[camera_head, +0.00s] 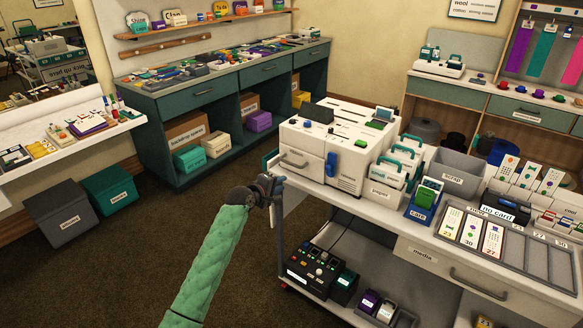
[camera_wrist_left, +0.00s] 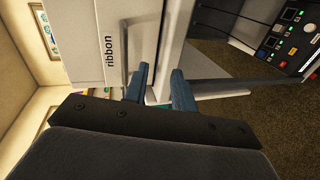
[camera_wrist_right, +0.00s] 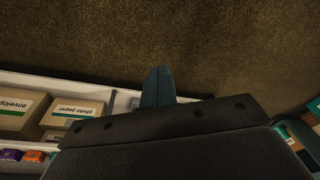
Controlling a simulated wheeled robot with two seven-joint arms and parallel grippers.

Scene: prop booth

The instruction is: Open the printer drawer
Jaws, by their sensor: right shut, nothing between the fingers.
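The cart top also holds a blue card holder (camera_head: 423,206), a scrap bin (camera_head: 455,172) and a slotted tray (camera_head: 507,246). A black device (camera_head: 316,268) sits on the lower shelf. Open carpet (camera_head: 130,235) lies left of the cart. Boxes on a shelf (camera_wrist_right: 70,112) show in the right wrist view.

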